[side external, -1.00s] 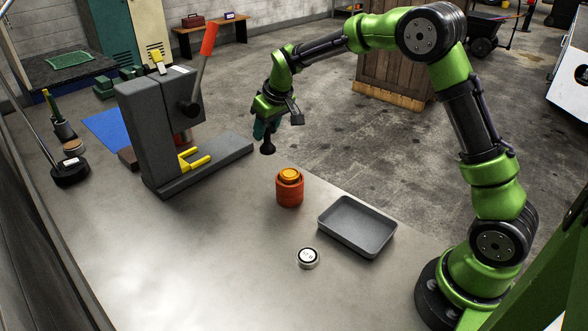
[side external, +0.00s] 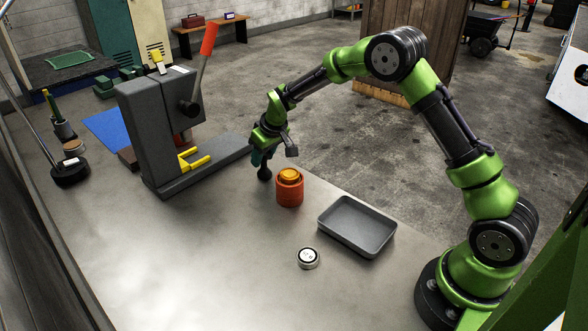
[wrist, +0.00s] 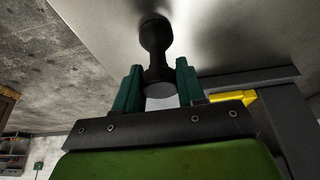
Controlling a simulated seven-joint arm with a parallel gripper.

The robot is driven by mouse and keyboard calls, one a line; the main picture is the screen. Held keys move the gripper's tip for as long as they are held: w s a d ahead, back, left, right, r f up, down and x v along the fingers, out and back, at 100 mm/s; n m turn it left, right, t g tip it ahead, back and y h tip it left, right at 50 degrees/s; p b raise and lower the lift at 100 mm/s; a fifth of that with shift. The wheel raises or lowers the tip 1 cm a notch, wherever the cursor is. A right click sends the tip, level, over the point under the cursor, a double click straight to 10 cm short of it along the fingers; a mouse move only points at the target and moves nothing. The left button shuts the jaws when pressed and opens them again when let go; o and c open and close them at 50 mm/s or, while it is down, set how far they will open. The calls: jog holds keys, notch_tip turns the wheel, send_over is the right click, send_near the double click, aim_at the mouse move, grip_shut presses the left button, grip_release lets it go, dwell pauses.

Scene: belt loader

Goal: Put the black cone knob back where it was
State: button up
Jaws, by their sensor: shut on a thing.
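The black cone knob (side external: 264,174) is held between the two green fingers of my gripper (side external: 262,156), low over the metal bench near its back edge. It stands just left of an orange-red cylinder with a yellow-orange top. In the wrist view the dark knob (wrist: 155,42) points away from the fingers of my gripper (wrist: 158,84), and a dark shadow lies on the bench at its far end. I cannot tell whether the knob touches the bench.
The orange-red cylinder (side external: 289,193) stands close right of the knob. A grey tray (side external: 331,239) and a small white-topped round piece (side external: 308,258) lie nearer the front. The grey lever press (side external: 146,130) with yellow fork (side external: 195,160) stands left. The front-left bench is clear.

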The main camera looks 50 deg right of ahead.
jog(key=o, duration=1.1)
jog(key=shift+f, duration=0.1)
jog(key=shift+c, duration=0.2)
jog(key=shift+r, duration=0.35)
jog(key=s+a+r+m+t, duration=0.1)
jog(key=s+r, duration=0.5)
jog(key=r, duration=0.3)
jog(key=s+a+r, duration=0.1)
jog(key=s+r, duration=0.5)
jog(key=r, duration=0.3)
jog(key=s+a+r+m+t+y, duration=0.1)
jog(key=s+a, duration=0.1)
jog(key=s, duration=0.8)
jog(key=s+a+m+y, duration=0.1)
jog(key=s+a+m, duration=0.1)
jog(key=s, duration=0.9)
jog(key=shift+s+a+r+t, duration=0.15)
jog(key=shift+s+r+t, duration=0.15)
jog(key=shift+r+t, duration=0.1)
